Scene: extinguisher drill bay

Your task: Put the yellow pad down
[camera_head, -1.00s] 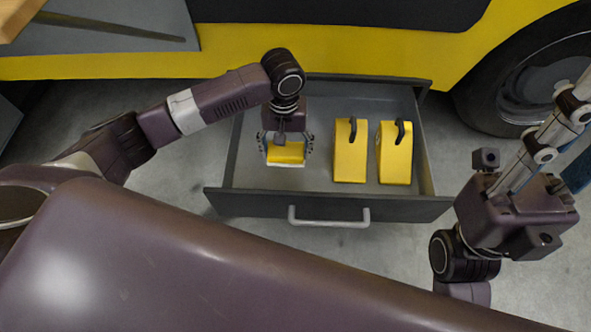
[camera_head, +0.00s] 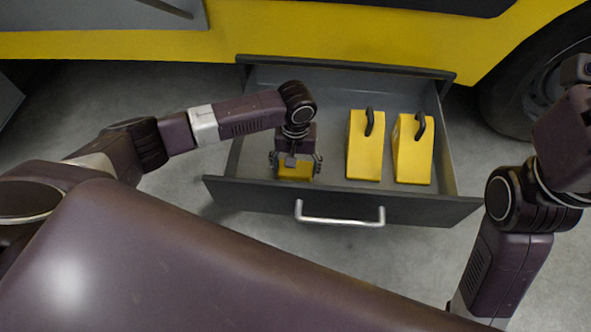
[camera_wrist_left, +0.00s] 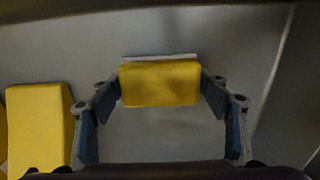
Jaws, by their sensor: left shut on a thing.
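The yellow pad (camera_head: 296,171) is in my left gripper (camera_head: 296,163), down inside the open grey drawer (camera_head: 345,205) at its left part. In the left wrist view the pad (camera_wrist_left: 160,84) is a yellow block with a pale strip along its far edge. The two fingers of my left gripper (camera_wrist_left: 161,88) press on its left and right sides. I cannot tell whether the pad touches the drawer floor. My right arm shows at the right edge of the head view, but its fingers are out of the picture.
Two yellow wedge-shaped blocks with dark handles, a left one (camera_head: 365,150) and a right one (camera_head: 412,155), stand in the drawer right of the pad. The drawer front has a metal handle (camera_head: 340,219). A yellow vehicle side (camera_head: 380,40) and tyre (camera_head: 535,85) lie behind.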

